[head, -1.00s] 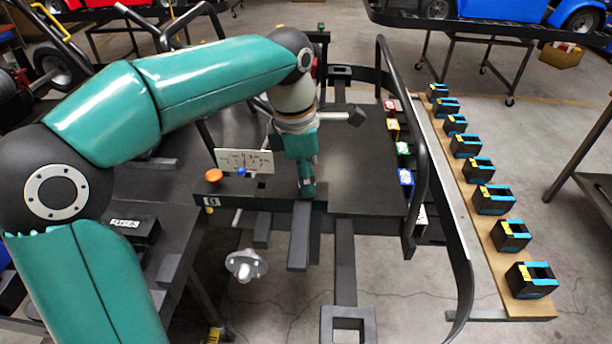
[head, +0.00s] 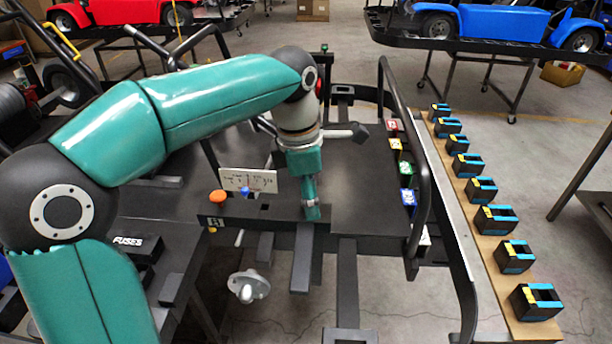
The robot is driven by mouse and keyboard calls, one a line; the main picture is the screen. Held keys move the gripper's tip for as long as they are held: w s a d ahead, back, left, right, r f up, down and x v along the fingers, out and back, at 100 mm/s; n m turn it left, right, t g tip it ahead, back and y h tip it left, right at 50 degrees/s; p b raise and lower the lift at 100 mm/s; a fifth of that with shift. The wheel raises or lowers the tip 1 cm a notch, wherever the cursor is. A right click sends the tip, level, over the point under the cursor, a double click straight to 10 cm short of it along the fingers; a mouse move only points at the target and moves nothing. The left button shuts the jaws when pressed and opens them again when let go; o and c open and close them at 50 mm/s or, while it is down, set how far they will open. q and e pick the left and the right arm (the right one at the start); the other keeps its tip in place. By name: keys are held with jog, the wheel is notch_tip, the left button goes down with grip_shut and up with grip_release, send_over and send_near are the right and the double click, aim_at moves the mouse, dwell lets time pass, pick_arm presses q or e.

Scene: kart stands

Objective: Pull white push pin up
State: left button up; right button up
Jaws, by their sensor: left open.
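My left arm reaches in from the left over the black kart frame (head: 350,215). My left gripper (head: 311,212) points down at the frame's front cross bar, with its fingers close together in the picture; the gap between them is too small to make out. I cannot clearly pick out the white push pin. A short pale rod (head: 239,238) shows below the bar, left of the gripper, and a light grey disc with a knob (head: 248,287) is lower down. I cannot tell whether either is the pin. My right gripper is out of view.
An orange knob (head: 218,197), a small blue knob (head: 245,191) and a white plate (head: 248,180) are left of the gripper. Coloured blocks (head: 408,197) line the right side, beside a curved black rail (head: 420,170). A wooden board (head: 490,240) holds several black-and-blue holders.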

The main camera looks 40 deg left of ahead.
pick_arm(q)
notch_tip(320, 180, up, 12)
jog(key=a, duration=0.1)
jog(key=shift+s+f, duration=0.25)
jog(key=shift+s, duration=0.2)
